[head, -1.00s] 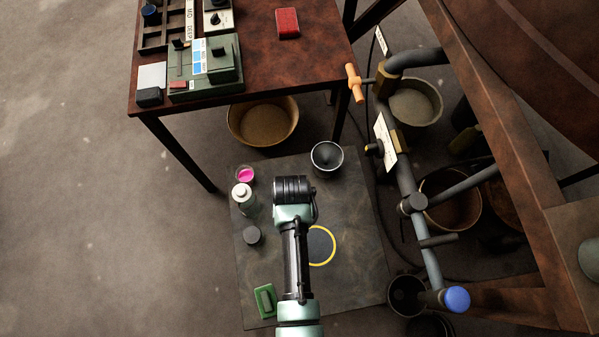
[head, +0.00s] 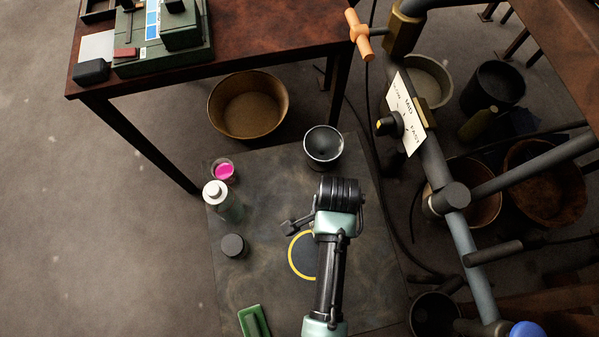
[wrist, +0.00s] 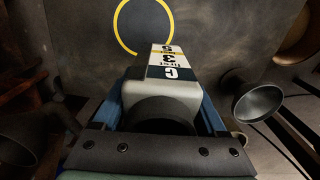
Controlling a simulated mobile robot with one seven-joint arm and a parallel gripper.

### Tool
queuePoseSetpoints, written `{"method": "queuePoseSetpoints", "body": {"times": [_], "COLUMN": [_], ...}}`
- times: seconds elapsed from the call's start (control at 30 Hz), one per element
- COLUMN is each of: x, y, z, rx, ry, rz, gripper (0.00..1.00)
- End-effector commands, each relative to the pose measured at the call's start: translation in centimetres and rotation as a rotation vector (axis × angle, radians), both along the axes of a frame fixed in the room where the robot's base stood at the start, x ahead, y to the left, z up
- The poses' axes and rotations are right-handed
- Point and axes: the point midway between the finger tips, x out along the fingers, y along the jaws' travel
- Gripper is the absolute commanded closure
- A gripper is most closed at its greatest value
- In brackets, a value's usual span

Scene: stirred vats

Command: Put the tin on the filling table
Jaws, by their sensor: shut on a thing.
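My gripper (wrist: 160,105) is shut on a pale grey tin (wrist: 150,88) with a dark round end and a white, yellow and dark lettered label, in the wrist view. Its blue fingers lie on either side of the tin. In the head view my arm hides the tin. The gripper is over a dark, flat-topped surface (head: 270,190), which may be the filling table; I cannot tell for certain. A yellow ring (head: 291,262) is marked on it, and the ring also shows beyond the tin in the wrist view (wrist: 120,35). The tin appears apart from the ring.
A white-capped bottle (head: 216,194), a pink-filled jar (head: 223,171), a black-lidded pot (head: 234,246) and a green object (head: 254,322) line the surface's left side. Pipes (head: 455,215) run along the right. A brown table (head: 270,30) stands behind.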

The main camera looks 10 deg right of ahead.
Motion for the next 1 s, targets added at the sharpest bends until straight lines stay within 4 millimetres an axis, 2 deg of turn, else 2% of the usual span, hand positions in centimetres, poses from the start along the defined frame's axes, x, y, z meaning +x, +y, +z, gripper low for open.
{"method": "queuePoseSetpoints", "body": {"times": [0.03, 0.3, 0.6, 0.77, 1.0], "x": [-0.1, -0.4, -0.4, -0.4, -0.4], "y": [-0.2, -0.6, -0.5, -0.5, -0.5], "z": [-0.7, -1.2, -6.4, -7.4, -10.6], "rx": [-0.001, -0.001, 0.0, -0.001, -0.001], "ry": [-0.001, 0.0, 0.001, 0.0, 0.001], "rz": [-0.033, -0.097, -0.094, -0.093, -0.093], "gripper": [0.83, 0.83, 0.83, 0.83, 0.83]}}
